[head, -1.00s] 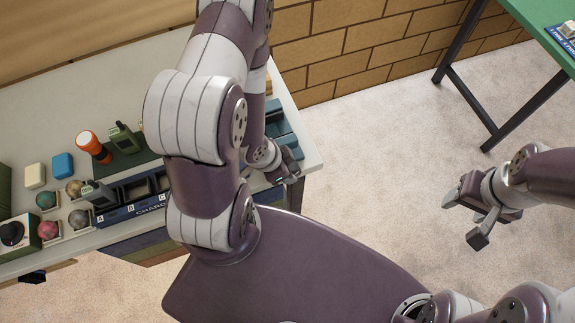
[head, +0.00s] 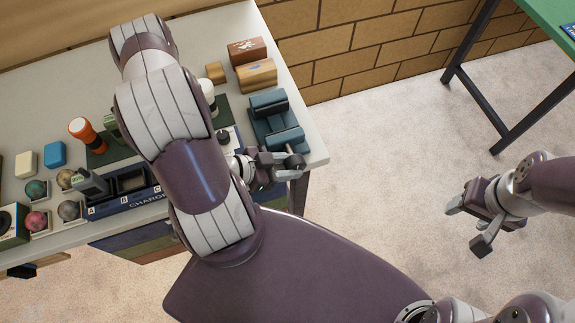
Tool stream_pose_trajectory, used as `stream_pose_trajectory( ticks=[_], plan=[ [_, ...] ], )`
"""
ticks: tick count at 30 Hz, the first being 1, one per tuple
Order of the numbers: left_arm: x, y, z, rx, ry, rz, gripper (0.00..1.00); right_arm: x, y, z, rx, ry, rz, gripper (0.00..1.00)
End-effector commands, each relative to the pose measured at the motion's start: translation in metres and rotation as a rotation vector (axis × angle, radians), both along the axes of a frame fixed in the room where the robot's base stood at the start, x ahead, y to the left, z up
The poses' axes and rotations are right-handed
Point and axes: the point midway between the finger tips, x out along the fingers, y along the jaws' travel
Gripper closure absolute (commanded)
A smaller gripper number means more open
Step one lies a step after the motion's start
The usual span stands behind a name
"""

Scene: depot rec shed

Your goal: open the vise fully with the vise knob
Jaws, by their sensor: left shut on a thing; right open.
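The blue-teal vise (head: 269,103) sits near the right end of the white table, with a gap showing between its back and front jaws. The dark vise knob (head: 296,162) is at the vise's near end, by the table's front edge. My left gripper (head: 290,161) is at the knob and shut on it; the fingers hide part of the knob. My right gripper (head: 466,226) is open and empty, over the carpet far to the right of the table.
A reddish box (head: 247,50) and a wooden box (head: 257,75) stand behind the vise. A charger rack (head: 128,203), an orange flashlight (head: 86,134) and several balls are at the left. A green table (head: 545,22) is at the upper right. Carpet between the tables is clear.

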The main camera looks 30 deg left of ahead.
Motion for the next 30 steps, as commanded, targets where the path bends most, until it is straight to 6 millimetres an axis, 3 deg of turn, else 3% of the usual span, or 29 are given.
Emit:
stream_pose_trajectory(
  ticks=[16, 17, 18, 19, 30],
  plan=[
    [-0.0008, -0.0003, -0.0012, -0.016, -0.016, -0.001, 0.93, 0.0000, 0.0000, -0.0026, 0.000, 0.000, 0.000, 0.42],
    [-0.0008, -0.0003, -0.0012, -0.016, -0.016, -0.001, 0.59, 0.0000, 0.0000, -0.0026, 0.000, 0.000, 0.000, 0.42],
    [-0.0008, -0.0002, -0.0012, -0.016, -0.016, -0.001, 0.46, 0.0000, 0.0000, -0.0026, 0.000, 0.000, 0.000, 0.42],
    [-0.0007, -0.0002, -0.0012, -0.016, -0.016, -0.001, 0.42, 0.0000, 0.0000, -0.0026, 0.000, 0.000, 0.000, 0.42],
    [0.0010, 0.0018, 0.0000, -0.010, -0.021, 0.002, 0.42, 0.0000, 0.0000, -0.0020, 0.000, 0.000, 0.000, 0.42]
  ],
)
